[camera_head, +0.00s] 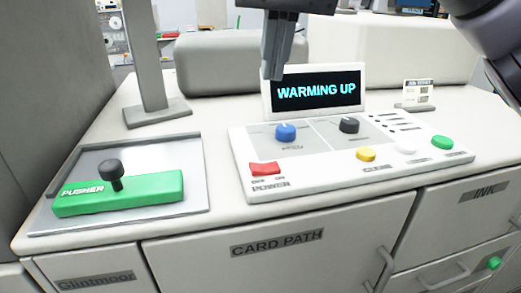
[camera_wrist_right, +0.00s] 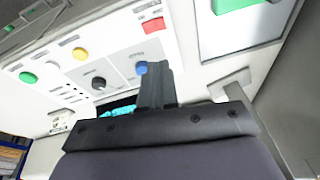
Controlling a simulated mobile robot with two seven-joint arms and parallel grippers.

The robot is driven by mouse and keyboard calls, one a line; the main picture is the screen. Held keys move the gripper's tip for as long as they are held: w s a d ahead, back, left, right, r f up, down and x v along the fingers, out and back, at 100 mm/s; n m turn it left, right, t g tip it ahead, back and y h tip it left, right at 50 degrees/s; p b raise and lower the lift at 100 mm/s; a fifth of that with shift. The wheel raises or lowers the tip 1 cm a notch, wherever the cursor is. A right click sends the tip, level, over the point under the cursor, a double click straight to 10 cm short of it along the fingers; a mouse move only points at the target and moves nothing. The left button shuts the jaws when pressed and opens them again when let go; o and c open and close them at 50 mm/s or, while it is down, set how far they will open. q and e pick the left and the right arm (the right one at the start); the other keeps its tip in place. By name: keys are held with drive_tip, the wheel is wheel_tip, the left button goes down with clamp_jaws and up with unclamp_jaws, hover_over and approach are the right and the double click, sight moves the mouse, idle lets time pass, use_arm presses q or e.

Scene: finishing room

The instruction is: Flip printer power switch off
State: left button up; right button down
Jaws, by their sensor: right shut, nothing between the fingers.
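The red power switch (camera_head: 265,168) sits at the left front of the white control panel (camera_head: 320,180), above a POWER label. The display (camera_head: 316,91) behind the panel reads WARMING UP. My right gripper (camera_head: 272,74) points down above the back of the panel, left of the display, shut and empty, apart from the switch. In the right wrist view its shut fingers (camera_wrist_right: 155,85) reach toward the blue knob, and the red switch (camera_wrist_right: 153,25) lies beyond them. My left gripper is not in view.
The panel also has a blue knob (camera_head: 286,132), a black knob (camera_head: 349,125), and yellow (camera_head: 366,154), white (camera_head: 405,147) and green (camera_head: 442,142) buttons. A green PUSHER block (camera_head: 140,194) with a black handle stands at left. A grey post (camera_head: 146,60) rises behind it.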

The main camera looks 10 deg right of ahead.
drive_tip(key=shift+s+n, duration=0.15)
drive_tip(key=shift+n, duration=0.75)
hover_over(258, 164)
drive_tip(key=s, duration=0.1)
wheel_tip(258, 164, down, 12)
drive_tip(key=shift+s+d+r, duration=0.1)
drive_tip(key=shift+s+d, duration=0.05)
drive_tip(key=shift+f, duration=0.85)
